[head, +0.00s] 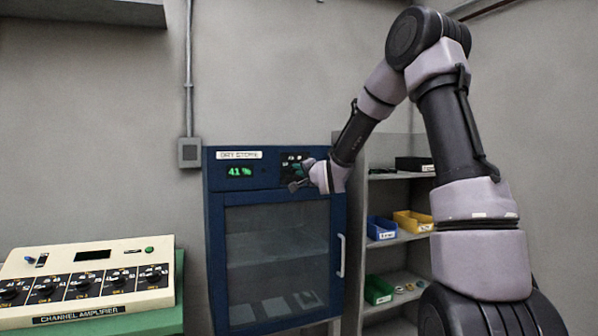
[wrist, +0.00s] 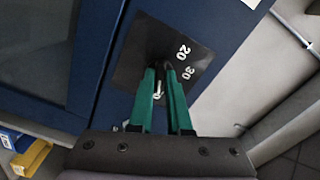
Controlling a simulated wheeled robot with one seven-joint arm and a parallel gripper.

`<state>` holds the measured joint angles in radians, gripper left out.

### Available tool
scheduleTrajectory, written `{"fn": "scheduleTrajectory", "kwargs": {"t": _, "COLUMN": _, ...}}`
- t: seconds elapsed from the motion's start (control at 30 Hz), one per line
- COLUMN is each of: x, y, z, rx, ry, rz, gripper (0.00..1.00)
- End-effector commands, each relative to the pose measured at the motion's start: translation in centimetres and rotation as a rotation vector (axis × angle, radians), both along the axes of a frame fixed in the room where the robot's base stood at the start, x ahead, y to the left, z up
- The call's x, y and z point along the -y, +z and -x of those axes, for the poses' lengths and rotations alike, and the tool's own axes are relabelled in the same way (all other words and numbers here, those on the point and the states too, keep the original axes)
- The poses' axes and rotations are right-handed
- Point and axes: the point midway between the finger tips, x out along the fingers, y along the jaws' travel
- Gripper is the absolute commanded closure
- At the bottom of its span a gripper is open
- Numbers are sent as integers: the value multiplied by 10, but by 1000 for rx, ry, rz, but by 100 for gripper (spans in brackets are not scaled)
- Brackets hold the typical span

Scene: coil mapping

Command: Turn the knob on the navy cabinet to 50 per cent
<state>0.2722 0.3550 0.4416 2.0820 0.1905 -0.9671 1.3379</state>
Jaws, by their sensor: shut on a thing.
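The navy cabinet (head: 215,220) stands against the wall in the head view, with a glass door and a white label reading "DRY STORE". Its green display (head: 239,171) reads 41 %. My gripper (head: 297,182) is at the control panel at the cabinet's upper right and hides most of the knob. In the wrist view the green fingers of my gripper (wrist: 164,72) are close together at the dark dial plate (wrist: 138,62), shut on the knob. The knob itself is mostly hidden between the fingertips. The numbers 20 and 30 show on the plate.
A cream channel amplifier (head: 88,277) with several black knobs sits on a green surface at left. A shelf unit (head: 400,237) with blue, yellow and green bins stands right of the cabinet. The door handle (head: 341,256) sticks out below my gripper. A conduit box (head: 189,153) is on the wall.

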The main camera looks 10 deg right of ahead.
Motion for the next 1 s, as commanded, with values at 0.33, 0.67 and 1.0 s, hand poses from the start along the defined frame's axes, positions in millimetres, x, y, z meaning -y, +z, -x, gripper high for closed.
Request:
{"fn": "scheduleTrajectory", "kwargs": {"t": 0.33, "x": 0, "y": -2, "z": 0, "rx": -5, "ry": 0, "rz": -9, "gripper": 100}}
{"fn": "scheduleTrajectory", "kwargs": {"t": 0.67, "x": 0, "y": -1, "z": 0, "rx": -4, "ry": -1, "rz": -8, "gripper": 54}}
{"fn": "scheduleTrajectory", "kwargs": {"t": 1.0, "x": 4, "y": 0, "z": 18, "rx": -2, "ry": -1, "rz": -6, "gripper": 54}}
